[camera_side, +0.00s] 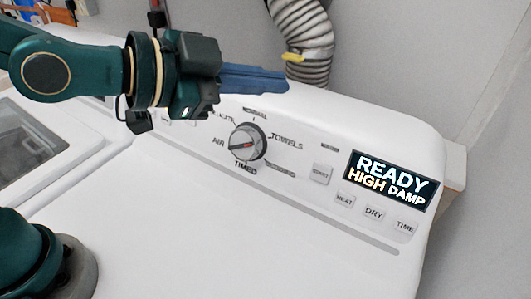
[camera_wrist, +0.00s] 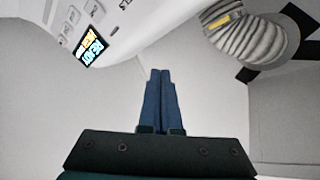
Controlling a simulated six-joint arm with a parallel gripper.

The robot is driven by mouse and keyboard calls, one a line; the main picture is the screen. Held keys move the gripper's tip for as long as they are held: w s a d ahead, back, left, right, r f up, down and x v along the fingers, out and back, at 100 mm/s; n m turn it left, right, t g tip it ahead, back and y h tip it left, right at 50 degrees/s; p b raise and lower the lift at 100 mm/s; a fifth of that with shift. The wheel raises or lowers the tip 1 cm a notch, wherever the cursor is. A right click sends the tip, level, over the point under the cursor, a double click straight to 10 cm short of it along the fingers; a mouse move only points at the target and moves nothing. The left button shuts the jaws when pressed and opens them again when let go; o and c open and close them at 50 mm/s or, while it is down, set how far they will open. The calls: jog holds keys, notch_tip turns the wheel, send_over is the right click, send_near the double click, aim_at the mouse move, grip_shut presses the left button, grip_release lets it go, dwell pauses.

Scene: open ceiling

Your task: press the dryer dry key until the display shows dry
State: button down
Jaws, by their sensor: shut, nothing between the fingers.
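The white dryer's control panel (camera_side: 300,160) fills the middle of the side view. The DRY key (camera_side: 374,213) is a small pale key below the display, between the HEAT key (camera_side: 345,199) and the TIME key (camera_side: 404,227). The display (camera_side: 390,181) reads READY, HIGH, DAMP; it also shows tilted at upper left in the wrist view (camera_wrist: 91,47). My gripper (camera_side: 286,82) has blue fingers, shut and empty, above the panel's top edge, up and left of the DRY key and apart from it. The fingers also show in the wrist view (camera_wrist: 160,72).
A round dial (camera_side: 248,142) sticks out of the panel below my gripper. A ribbed grey hose (camera_side: 303,40) hangs by the wall behind the fingers. The space in front of the keys is clear. A second white machine (camera_side: 60,135) stands at left.

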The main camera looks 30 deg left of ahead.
aim_at(374, 212)
jog(key=s+d+f+m+g+h, duration=0.1)
jog(key=s+d+f+m+g, duration=0.1)
jog(key=s+d+f, duration=0.3)
jog(key=s+d+f+m+g+h, duration=0.2)
jog(key=s+d+f+m, duration=0.2)
jog(key=d+f, duration=0.3)
jog(key=s+d, duration=0.1)
jog(key=d, duration=0.3)
jog(key=shift+s+m+g+h, duration=0.15)
jog(key=shift+m+g+h, duration=0.15)
jog(key=shift+f, duration=0.1)
jog(key=w+f, duration=0.3)
jog(key=w, duration=0.5)
jog(key=shift+w, duration=0.15)
jog(key=shift+w, duration=0.2)
dwell(1.0)
jog(key=shift+w+f, duration=0.1)
jog(key=shift+w, duration=0.15)
